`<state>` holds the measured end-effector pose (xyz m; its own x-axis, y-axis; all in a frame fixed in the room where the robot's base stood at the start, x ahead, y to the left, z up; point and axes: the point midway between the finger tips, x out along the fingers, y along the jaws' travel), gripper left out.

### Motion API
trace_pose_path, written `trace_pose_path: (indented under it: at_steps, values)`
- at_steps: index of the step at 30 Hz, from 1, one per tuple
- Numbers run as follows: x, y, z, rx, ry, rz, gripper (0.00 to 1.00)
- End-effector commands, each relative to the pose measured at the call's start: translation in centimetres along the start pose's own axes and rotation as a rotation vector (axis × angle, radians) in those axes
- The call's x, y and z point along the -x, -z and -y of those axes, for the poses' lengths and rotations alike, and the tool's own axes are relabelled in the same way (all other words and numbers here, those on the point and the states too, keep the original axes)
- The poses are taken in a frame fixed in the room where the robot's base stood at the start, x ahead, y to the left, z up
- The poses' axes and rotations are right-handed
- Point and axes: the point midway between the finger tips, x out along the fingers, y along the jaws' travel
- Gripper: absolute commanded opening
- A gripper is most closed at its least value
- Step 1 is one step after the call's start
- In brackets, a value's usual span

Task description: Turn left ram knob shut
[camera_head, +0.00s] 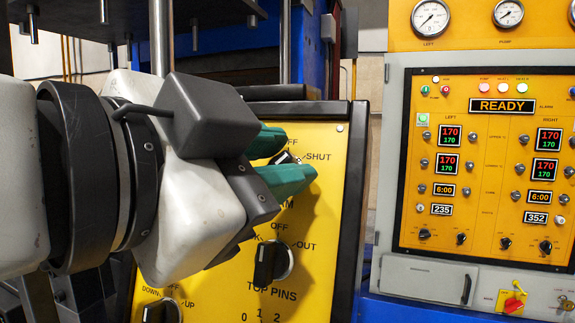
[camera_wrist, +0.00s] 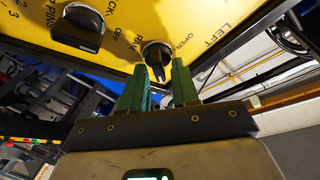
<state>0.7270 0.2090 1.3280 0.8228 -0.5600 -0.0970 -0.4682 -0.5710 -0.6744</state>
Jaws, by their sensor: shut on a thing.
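The left ram knob (camera_head: 286,158) is on the yellow control panel (camera_head: 325,215), with OFF and SHUT printed near it. In the head view most of it is hidden behind my gripper (camera_head: 300,153), and I cannot tell its exact setting. In the wrist view the black knob (camera_wrist: 157,50) shows near the words OPEN and LEFT. The green fingers of my gripper (camera_wrist: 159,67) are on both sides of its handle, shut on it.
Below it on the panel is another black knob (camera_head: 272,262) marked OUT, and a lower knob (camera_head: 160,310) marked DOWN and UP. The panel has a dark raised frame (camera_head: 352,210). To the right stands a cabinet with a READY display (camera_head: 503,106).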

Motion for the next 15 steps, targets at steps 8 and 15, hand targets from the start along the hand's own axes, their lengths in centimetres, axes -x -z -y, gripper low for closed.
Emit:
trace_pose_path:
  at_steps: [8,15]
  values:
    - [0.03,-0.07,-0.04,-0.001,-0.002,0.002,0.00]
    - [0.02,-0.06,-0.03,0.000,-0.001,0.001,0.37]
